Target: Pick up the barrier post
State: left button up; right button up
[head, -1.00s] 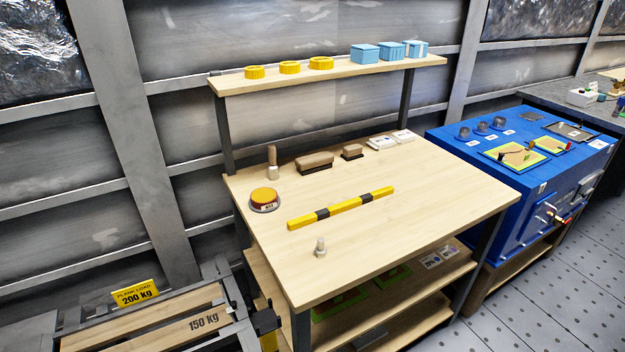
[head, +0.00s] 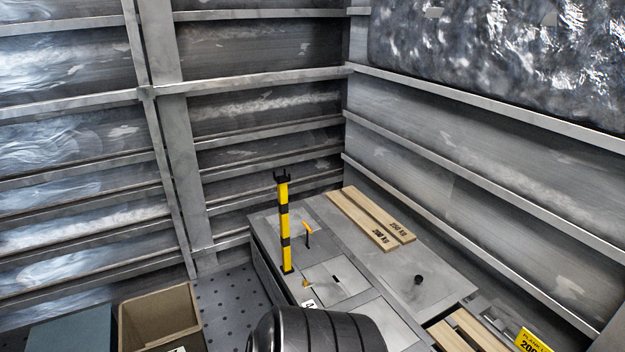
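The barrier post (head: 284,228) is yellow with black bands and a dark forked top. It stands upright near the left edge of a low grey unit (head: 262,224), in the middle of the head view. Its foot looks to rest on the unit's top. Neither of my grippers is in view.
A small orange-handled item (head: 308,234) stands just right of the post. Two wooden planks (head: 370,217) lie behind it. A dark ribbed rounded object (head: 318,332) fills the bottom centre. An open cardboard box (head: 158,318) sits at lower left. Perforated floor (head: 226,300) between is clear.

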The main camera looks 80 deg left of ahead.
aim_at(283, 181)
jog(key=u, duration=2.95)
jog(key=z, duration=0.2)
